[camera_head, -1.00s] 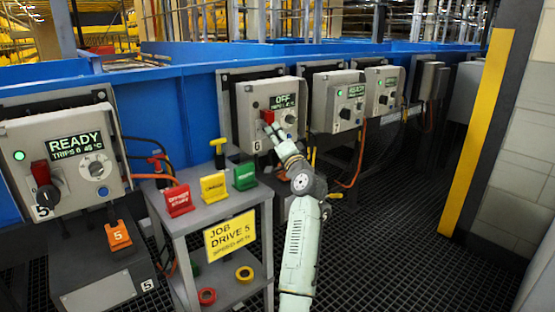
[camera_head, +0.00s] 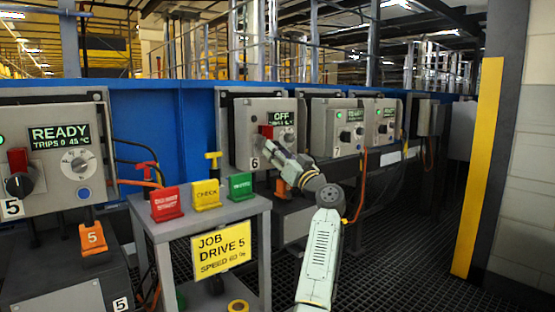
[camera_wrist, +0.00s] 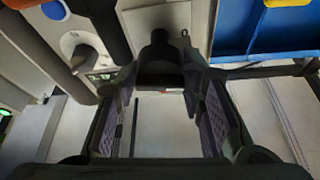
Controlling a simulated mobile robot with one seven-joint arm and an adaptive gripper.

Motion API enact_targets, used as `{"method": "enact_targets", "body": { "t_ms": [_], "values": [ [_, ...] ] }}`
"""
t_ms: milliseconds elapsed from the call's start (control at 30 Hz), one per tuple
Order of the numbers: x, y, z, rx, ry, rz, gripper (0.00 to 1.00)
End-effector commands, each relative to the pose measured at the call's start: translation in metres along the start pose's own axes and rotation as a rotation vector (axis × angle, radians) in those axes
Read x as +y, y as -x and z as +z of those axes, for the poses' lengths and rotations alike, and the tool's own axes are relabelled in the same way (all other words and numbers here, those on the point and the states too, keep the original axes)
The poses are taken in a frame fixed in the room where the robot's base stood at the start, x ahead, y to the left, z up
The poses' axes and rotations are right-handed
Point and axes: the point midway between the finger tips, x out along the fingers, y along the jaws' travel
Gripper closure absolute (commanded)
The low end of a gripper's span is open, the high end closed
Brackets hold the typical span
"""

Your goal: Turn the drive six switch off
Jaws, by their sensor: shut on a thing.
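The drive six box (camera_head: 242,140) is grey, is marked 6, and hangs on the blue wall in the middle of the head view. Its display (camera_head: 283,118) reads OFF. The red part of its switch (camera_head: 267,131) shows just above my gripper (camera_head: 286,162). My gripper is at the front of this box and hides most of the switch and the lower right of the box. In the wrist view my gripper (camera_wrist: 160,78) is shut on the dark switch handle (camera_wrist: 158,50), which sits between the fingers.
The drive five box (camera_head: 50,160) at the left reads READY. More drive boxes (camera_head: 343,130) stand to the right. A grey stand (camera_head: 205,225) in front holds red, yellow and green blocks and a JOB DRIVE 5 sign (camera_head: 222,252).

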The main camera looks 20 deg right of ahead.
Motion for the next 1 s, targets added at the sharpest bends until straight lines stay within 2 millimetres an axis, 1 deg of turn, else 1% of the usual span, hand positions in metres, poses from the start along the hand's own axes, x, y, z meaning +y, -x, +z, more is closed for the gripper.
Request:
{"method": "enact_targets", "body": {
  "t_ms": [300, 867, 900, 1000],
  "values": [
    [0.0008, -0.0007, 0.0005, -0.003, 0.124, -0.051, 0.92],
    [0.0009, -0.0007, 0.0001, -0.002, 0.156, -0.063, 0.92],
    [0.0009, -0.0008, 0.0001, -0.002, 0.156, -0.063, 0.62],
    [0.0010, -0.0007, 0.0001, -0.002, 0.155, -0.062, 0.56]
  ]
}}
